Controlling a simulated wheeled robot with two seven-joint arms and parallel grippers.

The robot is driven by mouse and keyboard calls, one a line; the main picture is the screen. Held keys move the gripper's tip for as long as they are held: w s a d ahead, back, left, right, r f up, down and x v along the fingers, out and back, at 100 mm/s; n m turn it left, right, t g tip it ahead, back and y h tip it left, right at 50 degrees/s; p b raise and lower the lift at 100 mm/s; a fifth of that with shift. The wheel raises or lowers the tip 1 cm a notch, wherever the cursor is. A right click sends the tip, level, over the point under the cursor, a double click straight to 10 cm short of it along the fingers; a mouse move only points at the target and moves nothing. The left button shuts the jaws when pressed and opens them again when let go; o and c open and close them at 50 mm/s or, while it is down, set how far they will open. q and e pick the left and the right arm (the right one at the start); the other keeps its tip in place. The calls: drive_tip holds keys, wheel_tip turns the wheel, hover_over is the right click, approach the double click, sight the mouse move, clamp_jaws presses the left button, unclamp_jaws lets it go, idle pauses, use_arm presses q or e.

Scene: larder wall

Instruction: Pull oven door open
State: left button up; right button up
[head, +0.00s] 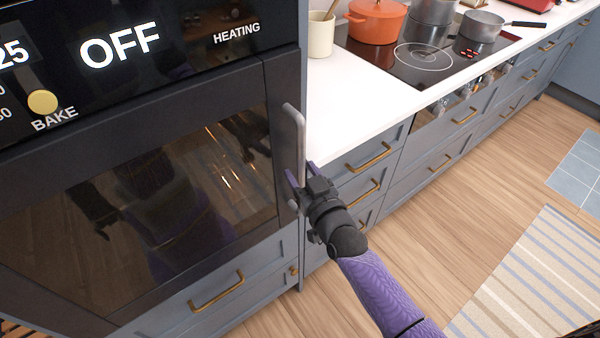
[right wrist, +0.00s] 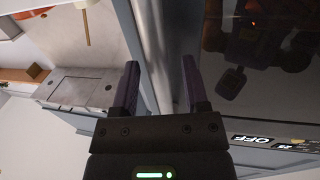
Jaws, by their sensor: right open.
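The oven door (head: 150,200) is a dark glass panel at the left of the head view and looks closed. Its grey vertical bar handle (head: 297,135) runs along the door's right edge. My right gripper (head: 296,188) is open at the lower end of this handle. I cannot tell in the head view whether the bar lies between the fingers. In the right wrist view the two fingers (right wrist: 160,85) are spread apart, with a grey upright strip behind them and the dark door glass (right wrist: 265,80) to the right. My left gripper is not in view.
The oven's control panel (head: 120,60) reads OFF above the door. Drawers with brass handles (head: 215,292) are below it. A white counter (head: 350,100) with a hob (head: 425,55), an orange pot (head: 376,20) and pans stands to the right. The wooden floor (head: 450,215) is clear up to a striped rug (head: 530,280).

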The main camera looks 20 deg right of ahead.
drive_tip(key=shift+w, duration=0.4)
clamp_jaws()
idle(1.2)
